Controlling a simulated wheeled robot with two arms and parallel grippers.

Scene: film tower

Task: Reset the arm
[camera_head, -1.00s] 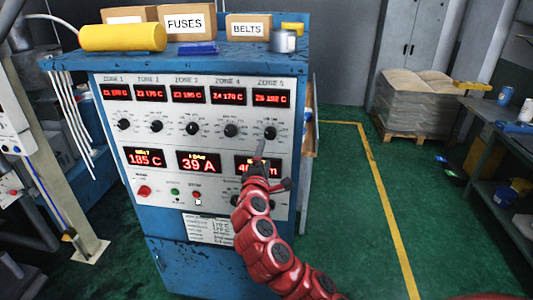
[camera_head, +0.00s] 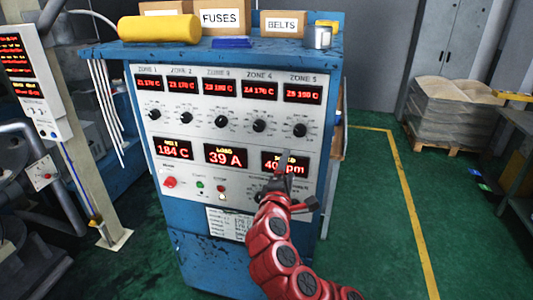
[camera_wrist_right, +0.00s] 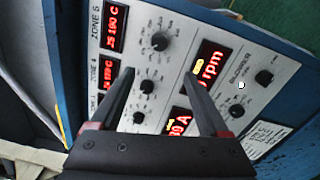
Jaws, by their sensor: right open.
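My right arm is red and comes up from the bottom of the head view, in front of the blue control cabinet (camera_head: 190,250). My right gripper (camera_head: 284,163) is in front of the lower right part of the panel, partly covering the rpm display (camera_head: 272,161). In the right wrist view the two dark fingers (camera_wrist_right: 158,88) are spread apart with nothing between them. The Zone 5 knob (camera_wrist_right: 160,42) and another knob (camera_wrist_right: 147,87) show beyond them. I cannot tell the gap to the panel. My left gripper is not in view.
A yellow roll (camera_head: 160,29), a FUSES box (camera_head: 221,19), a BELTS box (camera_head: 282,24) and a grey cup (camera_head: 318,37) stand on the cabinet. A post with a screen unit is at left. Green floor (camera_head: 375,230) is clear at right; a pallet stack (camera_head: 455,110) stands farther back.

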